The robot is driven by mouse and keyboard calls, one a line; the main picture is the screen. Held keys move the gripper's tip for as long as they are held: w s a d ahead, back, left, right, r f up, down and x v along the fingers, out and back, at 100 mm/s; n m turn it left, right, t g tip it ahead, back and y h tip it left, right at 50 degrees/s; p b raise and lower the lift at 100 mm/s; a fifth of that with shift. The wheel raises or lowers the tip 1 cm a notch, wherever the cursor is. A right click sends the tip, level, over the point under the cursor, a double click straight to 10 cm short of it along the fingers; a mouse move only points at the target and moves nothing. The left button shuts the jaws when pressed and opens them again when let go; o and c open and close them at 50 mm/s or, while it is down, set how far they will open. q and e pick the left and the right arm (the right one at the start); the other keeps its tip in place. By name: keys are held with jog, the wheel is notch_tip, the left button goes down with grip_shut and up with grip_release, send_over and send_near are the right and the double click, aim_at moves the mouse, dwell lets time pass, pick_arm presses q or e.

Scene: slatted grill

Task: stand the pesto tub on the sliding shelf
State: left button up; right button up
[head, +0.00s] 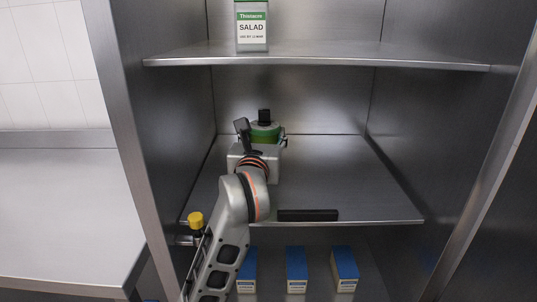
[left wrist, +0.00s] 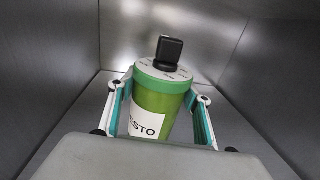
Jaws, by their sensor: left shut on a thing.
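The pesto tub (left wrist: 157,105) is green with a pale label reading "ESTO", a lighter green rim and a black knob on its lid. In the head view the tub (head: 264,133) shows only at its top, behind my left gripper and arm. My left gripper (left wrist: 160,110) is shut on the tub, with one finger on each side of it. The tub is over the rear part of the middle shelf, the sliding shelf (head: 350,185), which has a black handle at its front edge. Whether the tub's base touches the shelf is hidden. My right gripper is not in view.
The upper shelf (head: 320,55) holds a salad carton (head: 252,28). Several blue-topped boxes (head: 296,268) stand below the sliding shelf. Metal cabinet walls (head: 165,80) close in both sides. A yellow knob (head: 196,220) is at the left front. The shelf's right half is clear.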

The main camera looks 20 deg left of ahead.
pick_arm(q)
jog(key=shift+f+b, duration=0.3)
jog(key=shift+f, duration=1.6)
jog(key=shift+f, duration=0.1)
jog(key=o, duration=1.6)
jog(key=shift+f, duration=0.15)
jog(key=shift+s+r, duration=0.2)
jog(key=s+d, duration=0.2)
jog(key=s, duration=0.9)
jog(key=shift+s, duration=0.3)
jog(key=shift+f, duration=0.1)
